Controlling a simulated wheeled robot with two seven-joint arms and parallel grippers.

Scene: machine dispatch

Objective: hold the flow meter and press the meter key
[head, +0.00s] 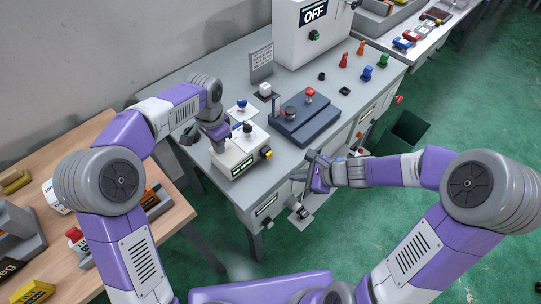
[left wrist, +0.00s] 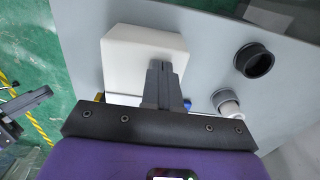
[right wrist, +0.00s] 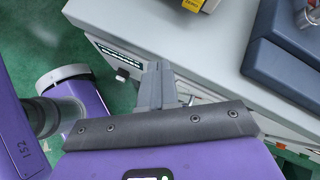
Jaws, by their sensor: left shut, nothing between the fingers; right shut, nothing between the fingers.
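A cream-white box with a green-edged front panel, which looks like the flow meter (head: 236,157), stands at the table's near left edge. A yellow block, possibly the meter key (head: 267,153), is on its right end. It also shows at the top of the right wrist view (right wrist: 194,4). My left gripper (head: 219,146) is shut and empty at the box's left top. In the left wrist view its fingers (left wrist: 163,80) overlap the white box (left wrist: 135,55); contact is unclear. My right gripper (head: 299,177) is shut and empty, right of the box, near the table's front edge.
A dark blue base with a red knob (head: 306,124) stands right of the box. Small knobs and coloured pieces (head: 367,73) lie further back. A white cabinet marked OFF (head: 312,40) stands behind. A wooden bench (head: 165,222) is at left.

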